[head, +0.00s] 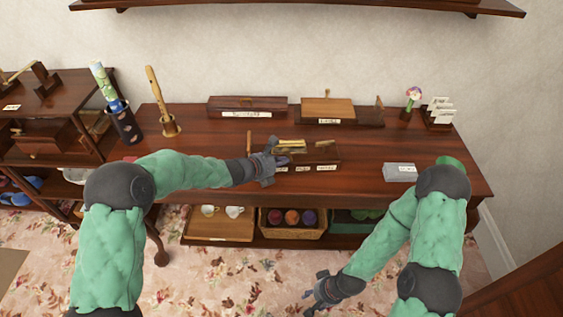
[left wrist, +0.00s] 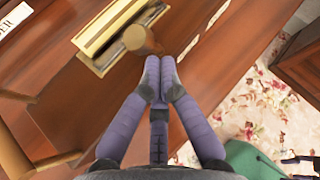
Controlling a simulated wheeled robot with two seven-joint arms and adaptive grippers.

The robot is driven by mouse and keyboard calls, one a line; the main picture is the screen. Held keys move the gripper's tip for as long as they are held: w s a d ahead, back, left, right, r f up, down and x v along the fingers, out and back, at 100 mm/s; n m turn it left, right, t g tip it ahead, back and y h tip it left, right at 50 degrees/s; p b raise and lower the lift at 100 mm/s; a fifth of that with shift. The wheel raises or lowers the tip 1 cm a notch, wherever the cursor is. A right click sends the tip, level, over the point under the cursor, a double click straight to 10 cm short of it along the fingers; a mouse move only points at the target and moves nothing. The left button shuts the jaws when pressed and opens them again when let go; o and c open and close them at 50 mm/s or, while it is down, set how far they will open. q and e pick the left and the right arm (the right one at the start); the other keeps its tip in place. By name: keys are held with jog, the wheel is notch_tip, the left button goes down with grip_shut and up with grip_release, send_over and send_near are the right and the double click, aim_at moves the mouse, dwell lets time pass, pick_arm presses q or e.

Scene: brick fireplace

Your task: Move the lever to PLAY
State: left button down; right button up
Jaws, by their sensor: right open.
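A wooden box (head: 324,155) with a brass strip on top and small white labels on its front sits in the middle of the desk. The label words are too small to read. In the left wrist view, a round-headed wooden lever knob (left wrist: 138,38) stands at the brass slotted plate (left wrist: 115,28). My left gripper (head: 284,160) is at the box's left part. Its fingertips (left wrist: 158,65) are together, right beside the knob, with nothing visible between them; contact is unclear. My right gripper (head: 312,296) is open and empty, low in front of the desk.
A long wooden box (head: 247,104) and a lighter-topped box (head: 327,109) stand behind. A grey block (head: 399,172) lies to the right. A wooden flute (head: 157,95) stands on the left. The shelf below holds cups and a basket of balls (head: 292,228).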

aim_at(293, 159)
pick_arm(q)
jog(key=shift+r, duration=0.15)
jog(key=d+m+y+p, duration=0.1)
jog(key=y+p, duration=0.1)
jog(key=p, duration=0.1)
jog(key=d+r+m+g+y+p, duration=0.1)
jog(key=y+p, duration=0.1)
jog(key=p, duration=0.1)
jog(key=d+m+y+p, duration=0.1)
jog(key=y+p, duration=0.2)
jog(key=shift+w+d+r+g, duration=0.1)
jog(key=shift+w+r+g, duration=0.1)
jog(key=shift+g, duration=0.1)
jog(key=shift+s+r+p, duration=0.1)
jog(key=shift+r+p, duration=0.7)
jog(key=shift+p, duration=0.2)
